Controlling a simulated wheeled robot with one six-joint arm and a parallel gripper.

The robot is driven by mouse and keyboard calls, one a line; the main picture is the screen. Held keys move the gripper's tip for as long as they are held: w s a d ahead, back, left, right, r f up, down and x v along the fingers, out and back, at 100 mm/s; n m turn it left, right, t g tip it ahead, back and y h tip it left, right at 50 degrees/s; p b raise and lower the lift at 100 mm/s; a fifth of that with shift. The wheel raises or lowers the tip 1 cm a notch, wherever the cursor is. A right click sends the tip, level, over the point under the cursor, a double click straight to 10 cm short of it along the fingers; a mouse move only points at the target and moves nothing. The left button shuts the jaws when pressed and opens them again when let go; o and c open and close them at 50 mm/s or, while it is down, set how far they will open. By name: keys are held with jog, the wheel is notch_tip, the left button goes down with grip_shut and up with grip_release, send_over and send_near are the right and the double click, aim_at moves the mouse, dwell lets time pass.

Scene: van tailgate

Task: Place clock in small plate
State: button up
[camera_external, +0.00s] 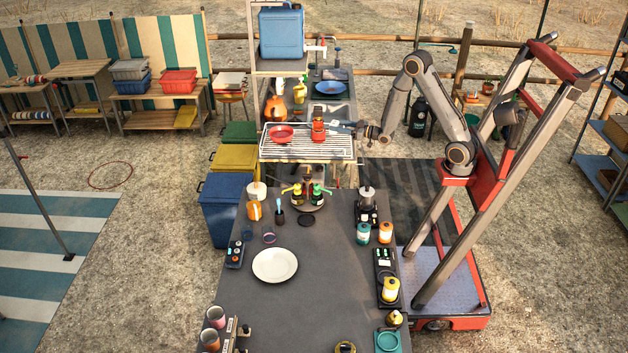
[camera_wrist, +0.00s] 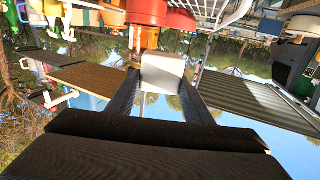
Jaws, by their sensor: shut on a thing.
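My gripper (camera_external: 340,126) is over the right part of the wire rack, beside a red upright object (camera_external: 318,126). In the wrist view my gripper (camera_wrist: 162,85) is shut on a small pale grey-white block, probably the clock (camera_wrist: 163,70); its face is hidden. I cannot make out the held thing clearly in the external view. A small red plate (camera_external: 281,133) lies on the rack left of the red object. A larger white plate (camera_external: 275,265) lies on the dark table, and a blue plate (camera_external: 330,88) lies at the sink.
The wire rack (camera_external: 290,152) holds the red things. Pump bottles (camera_external: 308,190) stand on the table's far end, with jars (camera_external: 363,233) along its right side. A blue water container (camera_external: 281,32) stands on a shelf behind. The table's middle is mostly clear.

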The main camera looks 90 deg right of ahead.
aim_at(339, 146)
jog(key=shift+m+h, duration=0.3)
jog(key=shift+s+d+f+p, duration=0.15)
jog(key=shift+d+f+p, duration=0.2)
jog(key=shift+f, duration=1.2)
jog(key=shift+s+d+f+p, duration=0.1)
jog(key=shift+d+f, duration=0.3)
jog(key=shift+f, duration=1.2)
jog(key=shift+s+d+f+p, duration=0.15)
jog(key=shift+d+f+p, duration=0.2)
jog(key=shift+f, duration=1.2)
jog(key=shift+f, duration=0.15)
jog(key=o, duration=1.2)
